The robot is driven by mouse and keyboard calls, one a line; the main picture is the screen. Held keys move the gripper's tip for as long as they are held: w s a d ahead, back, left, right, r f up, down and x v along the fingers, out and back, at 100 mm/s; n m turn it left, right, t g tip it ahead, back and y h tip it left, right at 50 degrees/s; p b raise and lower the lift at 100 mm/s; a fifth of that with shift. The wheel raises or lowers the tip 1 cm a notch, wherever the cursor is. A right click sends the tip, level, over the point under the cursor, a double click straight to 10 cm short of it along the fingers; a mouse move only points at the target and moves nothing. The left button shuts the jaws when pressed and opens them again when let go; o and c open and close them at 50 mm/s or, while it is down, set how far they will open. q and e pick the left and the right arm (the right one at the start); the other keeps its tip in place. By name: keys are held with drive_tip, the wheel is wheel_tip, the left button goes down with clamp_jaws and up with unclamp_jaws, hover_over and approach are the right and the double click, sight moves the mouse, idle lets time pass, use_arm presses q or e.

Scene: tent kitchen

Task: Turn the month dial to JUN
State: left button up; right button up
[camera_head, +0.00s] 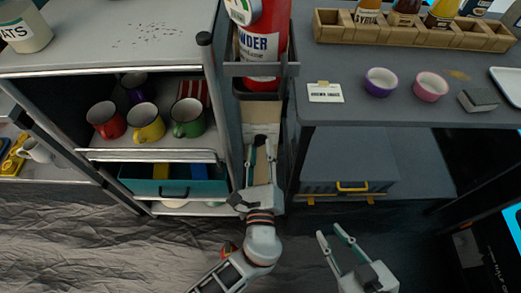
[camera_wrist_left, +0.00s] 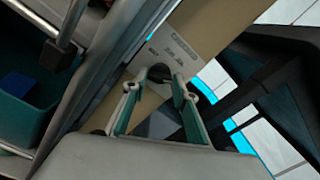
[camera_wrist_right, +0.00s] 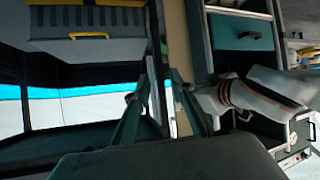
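In the left wrist view a light grey plate with small printed text (camera_wrist_left: 178,47) is fixed on a tan board. A dark round dial (camera_wrist_left: 160,73) sits at its lower part; its pointer and setting are too small to read. My left gripper (camera_wrist_left: 156,90) has its fingers apart, one either side of the dial; I cannot tell whether they touch it. My right gripper (camera_head: 328,234) is open and empty, low in front of the right-hand unit.
Left of the board stands a shelf with several mugs (camera_head: 147,122) and a teal drawer (camera_head: 175,182). A red extinguisher (camera_head: 262,45) hangs above the board. Right is a grey counter (camera_head: 400,117) with a purple bowl (camera_head: 380,82) and a pink bowl (camera_head: 430,87). Floor ahead is clear.

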drive_tip(key=shift+s, duration=0.15)
use_arm(q)
drive_tip(key=shift+w+r+m+p, duration=0.1)
drive_tip(key=shift+r+m+p, duration=0.1)
drive_tip(key=shift+m+p, duration=0.1)
drive_tip(key=shift+r+m+p, duration=0.15)
drive_tip(key=shift+m+p, duration=0.4)
drive_tip(key=shift+m, duration=0.05)
drive_tip(key=shift+w+r+m+p, duration=0.1)
drive_tip(key=shift+m+p, duration=0.75)
drive_tip(key=shift+m, duration=0.65)
drive_tip(key=shift+f+m+p, duration=0.2)
drive_tip(key=shift+m+p, duration=0.7)
drive_tip(key=shift+m, duration=0.3)
drive_tip(key=shift+f+m, duration=0.15)
drive_tip(key=shift+m, duration=0.25)
use_arm(e)
drive_tip(key=shift+s+d+f+g+h, duration=0.1)
drive_tip(key=shift+s+d+f+h, duration=0.1)
drive_tip(key=shift+d, duration=0.4)
drive_tip(key=shift+s+d+f+g+h, duration=0.1)
drive_tip(key=shift+s+d+h, duration=0.1)
drive_tip(key=shift+d, duration=0.4)
drive_tip(key=shift+s+d+f+g+h, duration=0.1)
drive_tip(key=shift+s+d+f, duration=0.1)
drive_tip(key=shift+d, duration=0.4)
